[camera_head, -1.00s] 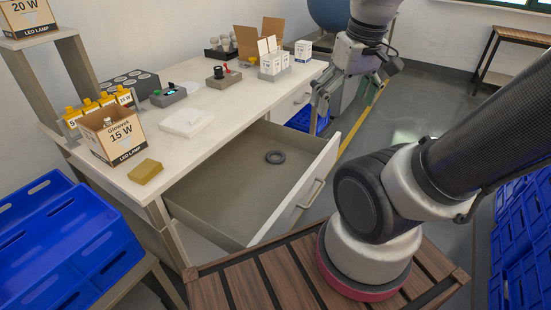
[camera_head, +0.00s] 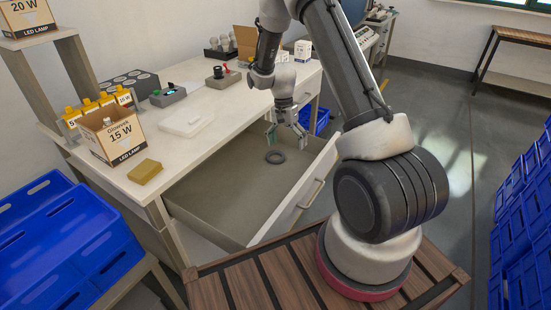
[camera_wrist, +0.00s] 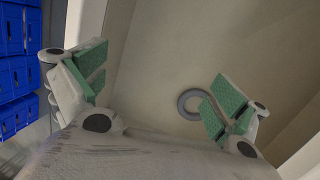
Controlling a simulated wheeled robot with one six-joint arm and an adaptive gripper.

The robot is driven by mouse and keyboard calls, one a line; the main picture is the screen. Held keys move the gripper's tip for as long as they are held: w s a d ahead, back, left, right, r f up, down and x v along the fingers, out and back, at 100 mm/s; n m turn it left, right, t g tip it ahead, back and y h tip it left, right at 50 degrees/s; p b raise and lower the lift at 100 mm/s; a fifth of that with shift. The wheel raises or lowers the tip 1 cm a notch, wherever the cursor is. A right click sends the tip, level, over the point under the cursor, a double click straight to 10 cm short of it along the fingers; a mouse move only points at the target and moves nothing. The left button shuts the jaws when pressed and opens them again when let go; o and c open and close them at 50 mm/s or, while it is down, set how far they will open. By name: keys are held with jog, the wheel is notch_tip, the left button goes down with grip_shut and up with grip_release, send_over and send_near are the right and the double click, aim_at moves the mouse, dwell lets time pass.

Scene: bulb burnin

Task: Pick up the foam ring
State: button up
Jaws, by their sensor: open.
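The foam ring (camera_head: 275,157) is a dark grey ring lying flat on the floor of the open drawer (camera_head: 228,194). My gripper (camera_head: 286,133) is open and empty, pointing down above the far part of the drawer, just above and beyond the ring in the head view. In the wrist view the ring (camera_wrist: 188,101) shows between the green-padded fingers of my gripper (camera_wrist: 150,95), close to the right finger, which hides part of its right side. The gripper is apart from the ring.
The drawer's front panel (camera_head: 305,190) and side walls stand around the ring. The white workbench (camera_head: 165,150) above holds a lamp box (camera_head: 112,138), a yellow sponge-like block (camera_head: 145,171) and a white flat case (camera_head: 187,122). Blue crates (camera_head: 60,245) stand at the left.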

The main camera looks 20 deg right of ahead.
aim_at(275, 158)
jog(key=w+f+m, duration=0.1)
jog(key=f, duration=0.1)
jog(key=w+f+m, duration=0.3)
jog(key=w+f, duration=0.1)
jog(key=shift+d+f+m+t, duration=0.15)
jog(key=shift+f+m+t, duration=0.15)
jog(key=shift+f, duration=0.1)
jog(key=w+m+t, duration=0.2)
jog(key=w+m, duration=0.6)
jog(key=m, duration=0.1)
jog(key=f, duration=0.7)
jog(key=shift+s+d, duration=0.3)
jog(key=shift+d, duration=0.05)
jog(key=shift+c, duration=0.4)
jog(key=c, duration=0.7)
